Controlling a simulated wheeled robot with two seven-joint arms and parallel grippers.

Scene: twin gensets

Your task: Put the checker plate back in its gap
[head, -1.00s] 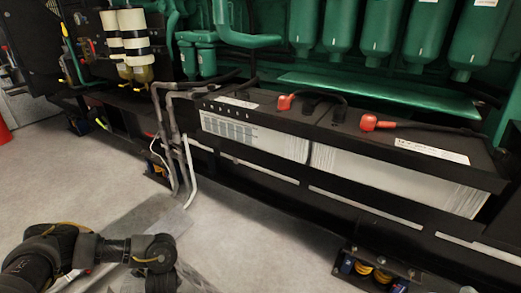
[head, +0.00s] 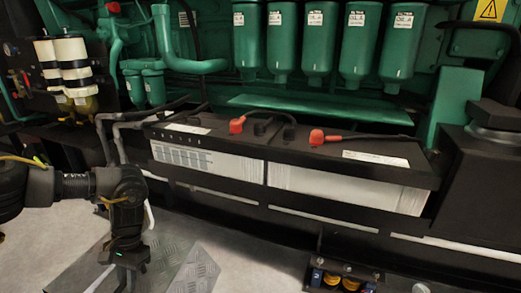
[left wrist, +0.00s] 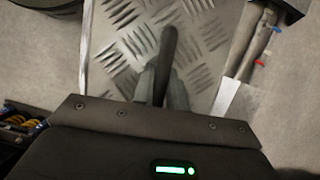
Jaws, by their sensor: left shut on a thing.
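The checker plate (head: 200,268) is a grey metal sheet with raised tread marks, low in the head view in front of the genset. It fills the upper middle of the left wrist view (left wrist: 120,38). My left gripper (head: 124,284) points down over the plate, partly hidden by its own wrist. In the left wrist view its fingers (left wrist: 161,84) are shut on a dark upright bar that stands against the plate and looks like its handle. I cannot tell whether the plate is raised or touching the floor. The gap cannot be made out. My right gripper is not in view.
Grey pipes (head: 117,135) come down close behind my left wrist. Two black-topped batteries (head: 340,180) with red terminal caps sit in the genset frame. A mount with yellow coils (head: 338,275) sticks out at the lower right. Pale floor (head: 255,250) lies between.

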